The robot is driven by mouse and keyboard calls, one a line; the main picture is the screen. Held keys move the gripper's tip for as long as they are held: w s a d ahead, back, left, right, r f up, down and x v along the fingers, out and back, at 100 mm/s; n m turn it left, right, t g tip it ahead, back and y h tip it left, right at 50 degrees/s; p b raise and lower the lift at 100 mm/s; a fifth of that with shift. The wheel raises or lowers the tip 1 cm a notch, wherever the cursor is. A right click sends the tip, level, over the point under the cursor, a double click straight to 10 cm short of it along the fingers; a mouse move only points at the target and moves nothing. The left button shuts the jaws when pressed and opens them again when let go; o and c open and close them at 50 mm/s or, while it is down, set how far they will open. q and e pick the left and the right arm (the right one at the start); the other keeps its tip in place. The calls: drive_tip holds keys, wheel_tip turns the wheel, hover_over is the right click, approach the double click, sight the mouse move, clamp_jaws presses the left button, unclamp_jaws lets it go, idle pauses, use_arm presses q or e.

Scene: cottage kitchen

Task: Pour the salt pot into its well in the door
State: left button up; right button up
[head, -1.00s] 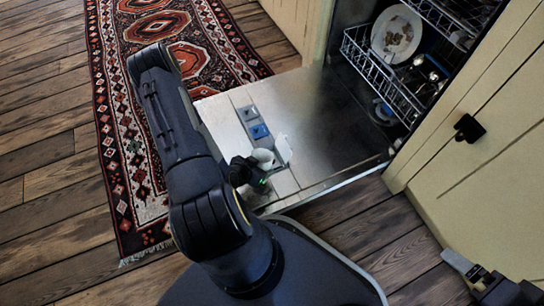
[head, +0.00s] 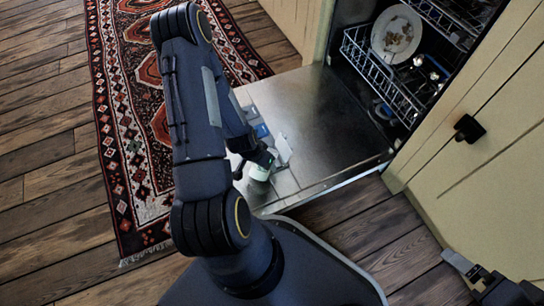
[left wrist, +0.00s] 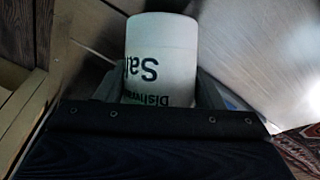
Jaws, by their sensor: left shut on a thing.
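The salt pot (left wrist: 162,50) is a white cylinder with dark lettering, upside down in the left wrist view. My left gripper (head: 264,160) is shut on it, with a finger on each side. In the head view the pot (head: 258,174) shows below the gripper, over the near left part of the open dishwasher door (head: 318,115). I cannot tell its exact tilt. A pale raised flap (head: 283,150) is just right of the pot. A blue part (head: 262,131) of the door's dispenser shows beyond; my arm hides the rest. The salt well's opening is not visible. My right gripper (head: 460,264) is at the lower right, its jaw opening unclear.
The lower rack (head: 380,75) holds a soiled plate (head: 396,34) inside the dishwasher. A cream cabinet with a black knob (head: 467,128) stands right. A patterned rug (head: 125,150) lies on the wood floor at left. The door's right part is clear.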

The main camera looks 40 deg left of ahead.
use_arm(q)
drive_tip(key=shift+w, duration=0.1)
drive_tip(key=shift+f+g+p, duration=0.1)
drive_tip(key=shift+g+p, duration=0.4)
drive_tip(key=shift+g, duration=0.2)
drive_tip(key=shift+g+p, duration=0.4)
drive_tip(key=shift+p, duration=0.45)
drive_tip(key=shift+w+f+g+h+p, duration=0.15)
drive_tip(key=shift+f+g+h+p, duration=0.3)
drive_tip(key=shift+g+p, duration=0.2)
drive_tip(key=shift+w+r+g+p, duration=0.2)
drive_tip(key=shift+g+p, duration=0.2)
drive_tip(key=shift+g, duration=0.15)
drive_tip(key=shift+w+a+r+g, duration=0.1)
drive_tip(key=shift+r+g, duration=0.1)
drive_tip(key=shift+g, duration=0.2)
drive_tip(key=shift+w+f+g, duration=0.1)
drive_tip(key=shift+f+g, duration=0.2)
drive_tip(key=shift+f, duration=0.1)
drive_tip(key=shift+w+f+g+h+b, duration=0.15)
drive_tip(key=shift+g+h+b, duration=0.1)
drive_tip(key=shift+g+b, duration=0.25)
drive_tip(key=shift+w+a+r+n+g+b, duration=0.1)
drive_tip(key=shift+w+r+n+g+b, duration=0.25)
drive_tip(key=shift+g+b, duration=0.45)
drive_tip(key=shift+w+r+g+h+b, duration=0.35)
drive_tip(key=shift+g+h+b, duration=0.05)
drive_tip(key=shift+g+b, duration=0.45)
